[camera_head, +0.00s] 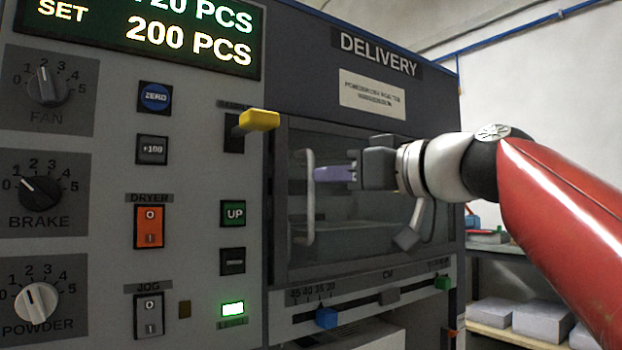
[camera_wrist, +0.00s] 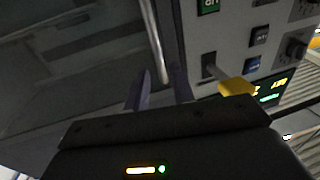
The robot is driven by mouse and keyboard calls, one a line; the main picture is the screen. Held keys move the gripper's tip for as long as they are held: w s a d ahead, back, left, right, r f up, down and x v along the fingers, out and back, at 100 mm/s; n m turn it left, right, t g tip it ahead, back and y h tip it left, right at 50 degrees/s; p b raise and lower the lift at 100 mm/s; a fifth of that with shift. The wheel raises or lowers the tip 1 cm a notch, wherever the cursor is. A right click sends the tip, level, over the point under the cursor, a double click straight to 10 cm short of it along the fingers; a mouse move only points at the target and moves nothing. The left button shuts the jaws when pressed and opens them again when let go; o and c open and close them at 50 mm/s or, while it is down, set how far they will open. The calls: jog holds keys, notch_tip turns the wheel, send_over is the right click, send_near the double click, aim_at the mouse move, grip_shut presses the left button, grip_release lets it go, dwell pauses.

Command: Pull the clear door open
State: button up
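The clear door (camera_head: 345,238) is a dark see-through panel on the machine front under the DELIVERY sign, and it looks closed. A pale upright bar handle (camera_head: 310,215) stands near its left edge. My gripper (camera_head: 320,174) is in front of the door, its purple fingers pointing left and the tips close to the handle. In the wrist view the fingers (camera_wrist: 161,72) are apart, with the handle (camera_wrist: 153,38) lined up in the gap between them. I cannot tell whether they touch it. The door (camera_wrist: 75,75) fills the left of that view.
A yellow lever (camera_head: 260,120) juts out just left of the door's top corner. Dials, buttons and switches cover the panel on the left. A slider scale with a blue knob (camera_head: 326,318) runs below the door. Shelves with grey blocks (camera_head: 540,320) stand at the right.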

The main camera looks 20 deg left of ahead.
jog(key=p+x, duration=0.1)
jog(key=x, duration=0.4)
jog(key=shift+w+a, duration=0.2)
jog(key=shift+a, duration=0.1)
grip_shut()
